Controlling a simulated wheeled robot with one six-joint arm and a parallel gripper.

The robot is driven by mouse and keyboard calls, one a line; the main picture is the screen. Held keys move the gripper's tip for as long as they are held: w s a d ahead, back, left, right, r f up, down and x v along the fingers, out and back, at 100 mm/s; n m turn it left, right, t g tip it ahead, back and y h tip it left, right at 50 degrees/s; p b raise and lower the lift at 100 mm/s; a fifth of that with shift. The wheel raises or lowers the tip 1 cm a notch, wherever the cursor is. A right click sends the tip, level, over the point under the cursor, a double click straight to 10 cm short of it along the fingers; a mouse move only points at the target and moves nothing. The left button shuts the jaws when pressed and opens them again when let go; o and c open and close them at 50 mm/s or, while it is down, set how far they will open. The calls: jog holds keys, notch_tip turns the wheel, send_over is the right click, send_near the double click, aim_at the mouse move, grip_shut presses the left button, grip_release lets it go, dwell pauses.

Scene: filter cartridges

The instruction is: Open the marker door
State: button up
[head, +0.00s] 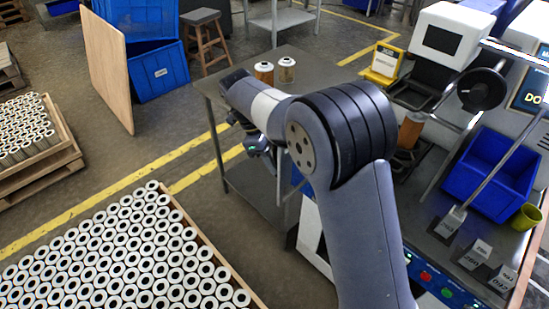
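A white machine housing with a dark window (442,39) stands at the upper right, with a black body below it. It may be the marker, but I cannot tell which part is its door. A brown filter cartridge (411,130) stands in front of that machine, partly hidden by my arm. My gripper (258,146) is left of centre, over the grey table's edge and well apart from the machine. My arm covers most of it, so its fingers are not clear.
Two cartridges (287,70) stand on the grey table (310,62). At right are a blue bin (492,172), a yellow-green cup (527,216) and a black disc (482,90). Crated white cartridges (130,255) fill the lower left.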

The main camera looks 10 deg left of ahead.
jog(key=v, duration=1)
jog(key=shift+r, duration=0.35)
jog(key=shift+w+a, duration=0.1)
jog(key=x, duration=1.1)
jog(key=shift+s, duration=0.25)
jog(key=shift+r, duration=0.1)
